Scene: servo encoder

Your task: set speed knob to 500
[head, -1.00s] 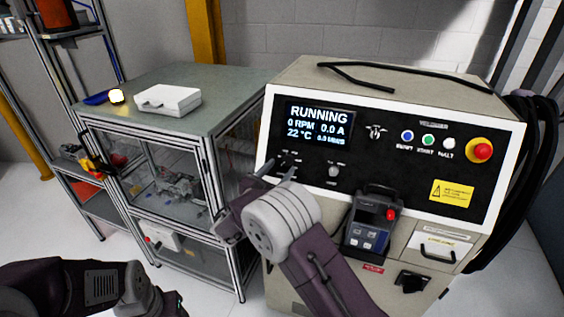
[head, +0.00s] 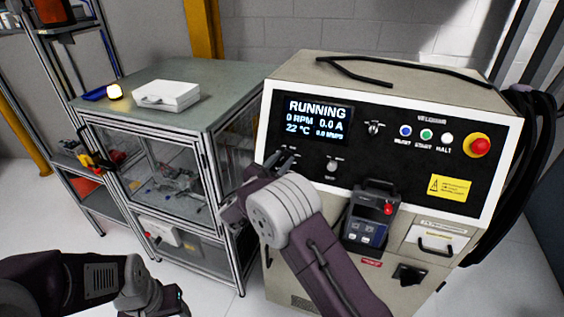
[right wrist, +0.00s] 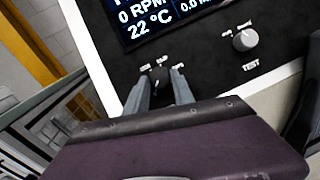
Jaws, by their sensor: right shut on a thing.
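The speed knob (right wrist: 160,78) is a small dark knob low on the black panel, with small labels around it, too blurred to read surely. My right gripper (right wrist: 162,92) has one finger on each side of it and is shut on it. In the head view my right gripper (head: 281,161) reaches the panel's lower left, and the fingers largely hide the knob. The display (head: 318,121) above reads RUNNING, 0 RPM, 0.0 A and 22 °C. My left arm (head: 95,284) is at the lower left; its gripper is not in view.
A TEST knob (right wrist: 245,40) sits right of the gripped knob. A red emergency button (head: 477,146), several small buttons and a handheld unit (head: 370,215) are farther right on the cabinet. A glass-sided bench (head: 222,100) with a white case (head: 167,94) stands left.

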